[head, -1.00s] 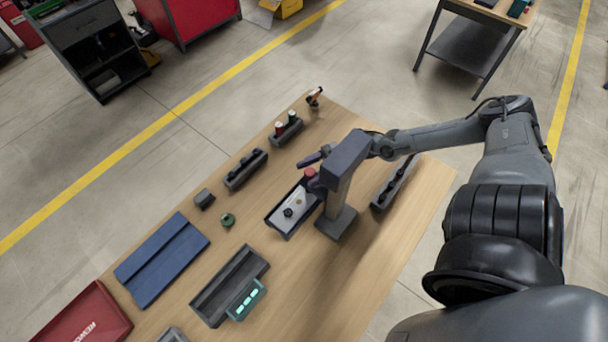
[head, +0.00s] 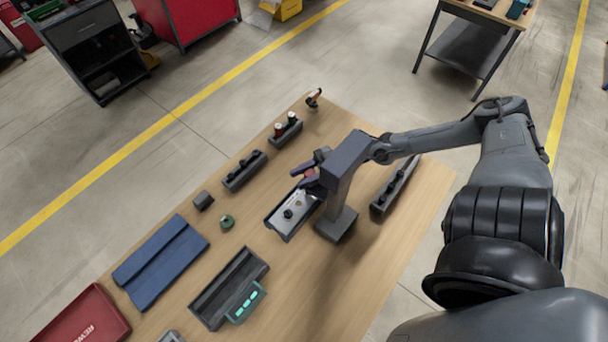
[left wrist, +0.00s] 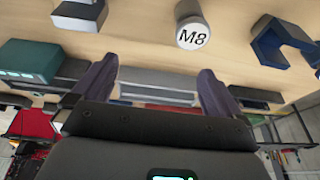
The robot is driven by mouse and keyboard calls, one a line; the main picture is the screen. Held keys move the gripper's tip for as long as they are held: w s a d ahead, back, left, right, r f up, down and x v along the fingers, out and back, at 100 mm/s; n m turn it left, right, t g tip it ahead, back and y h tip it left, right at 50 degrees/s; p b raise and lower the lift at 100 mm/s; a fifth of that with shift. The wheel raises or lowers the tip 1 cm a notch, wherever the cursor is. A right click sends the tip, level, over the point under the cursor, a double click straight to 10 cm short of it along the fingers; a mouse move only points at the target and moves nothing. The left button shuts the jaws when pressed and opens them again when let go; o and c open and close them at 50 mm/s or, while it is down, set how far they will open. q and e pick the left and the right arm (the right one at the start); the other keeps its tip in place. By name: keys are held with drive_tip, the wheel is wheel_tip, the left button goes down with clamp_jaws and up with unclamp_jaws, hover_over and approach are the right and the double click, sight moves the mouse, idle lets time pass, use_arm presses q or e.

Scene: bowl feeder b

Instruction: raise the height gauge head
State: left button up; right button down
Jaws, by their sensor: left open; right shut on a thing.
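The height gauge appears to be the grey stand, with a square base (head: 336,226) and an upright column (head: 343,195) on the right half of the table. My right gripper (head: 310,171) is at the column's upper part and covers much of it. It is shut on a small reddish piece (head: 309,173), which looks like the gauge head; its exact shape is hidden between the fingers. My left gripper (left wrist: 157,85) is open and empty in the left wrist view. It is outside the head view.
A tray with a pale plate (head: 282,232) lies left of the gauge base. A dark rack (head: 394,187) stands right of it. An M8-marked cylinder (left wrist: 192,28) shows in the left wrist view.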

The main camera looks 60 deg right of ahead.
drive_tip(key=shift+r+p, duration=2.1)
drive_tip(key=shift+p, duration=0.3)
drive_tip(key=shift+r+p, duration=0.25)
drive_tip(key=shift+p, duration=0.05)
drive_tip(key=shift+w+a, duration=0.1)
drive_tip(key=c, duration=1)
unclamp_jaws()
drive_tip(key=shift+o, duration=1.1)
drive_tip(key=shift+f, duration=0.1)
